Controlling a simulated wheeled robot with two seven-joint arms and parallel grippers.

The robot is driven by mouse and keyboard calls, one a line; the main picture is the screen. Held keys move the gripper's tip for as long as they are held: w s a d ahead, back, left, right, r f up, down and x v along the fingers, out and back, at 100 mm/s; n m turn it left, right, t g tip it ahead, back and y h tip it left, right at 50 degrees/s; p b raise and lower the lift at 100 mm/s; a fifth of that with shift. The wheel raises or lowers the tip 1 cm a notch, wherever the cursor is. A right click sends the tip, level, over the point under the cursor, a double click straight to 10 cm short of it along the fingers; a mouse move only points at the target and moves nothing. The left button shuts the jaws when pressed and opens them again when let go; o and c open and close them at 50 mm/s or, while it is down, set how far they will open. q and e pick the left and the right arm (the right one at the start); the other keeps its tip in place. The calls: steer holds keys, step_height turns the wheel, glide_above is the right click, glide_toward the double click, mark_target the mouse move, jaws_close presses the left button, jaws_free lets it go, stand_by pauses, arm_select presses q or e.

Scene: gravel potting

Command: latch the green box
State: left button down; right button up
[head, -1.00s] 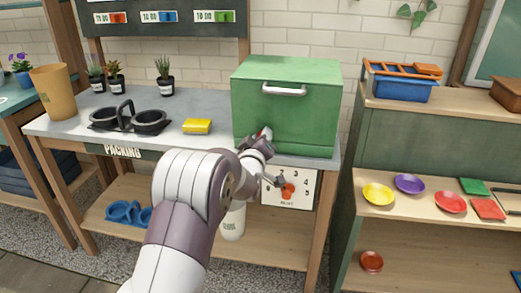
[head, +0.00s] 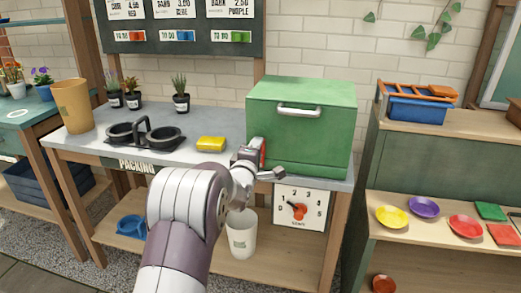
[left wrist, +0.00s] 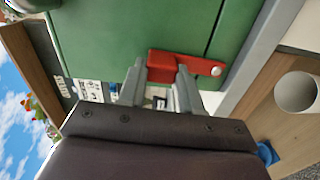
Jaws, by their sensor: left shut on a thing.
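The green box (head: 312,118) stands shut at the right end of the bench, its grey handle (head: 299,110) high on the front. A red latch lever (head: 263,150) sits low on the front, towards the left edge. In the left wrist view the lever (left wrist: 180,62) lies across the dark seam of the green front, with a pale round pin at its right end. My left gripper (head: 261,163) is at the box's lower left front. Its fingers (left wrist: 160,78) are shut on the lever and partly hide it. My right gripper is not in view.
A dial panel (head: 290,194) hangs below the bench edge under the box. A yellow block (head: 211,143) and a black twin-ring holder (head: 120,138) lie left on the bench top (head: 90,146). A white pot (head: 241,238) stands on the lower shelf.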

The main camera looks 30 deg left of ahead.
arm_select(q)
steer(key=shift+a+r+n, duration=0.2)
steer(key=shift+a+n, duration=0.05)
steer(key=shift+n, duration=0.15)
steer(key=c, duration=0.8)
jaws_free()
steer(key=shift+o, duration=0.2)
steer(key=p+v, duration=0.1)
steer(key=v, duration=1.1)
steer(key=shift+s+f, duration=0.15)
steer(key=shift+s, duration=0.15)
steer(key=shift+d, duration=0.1)
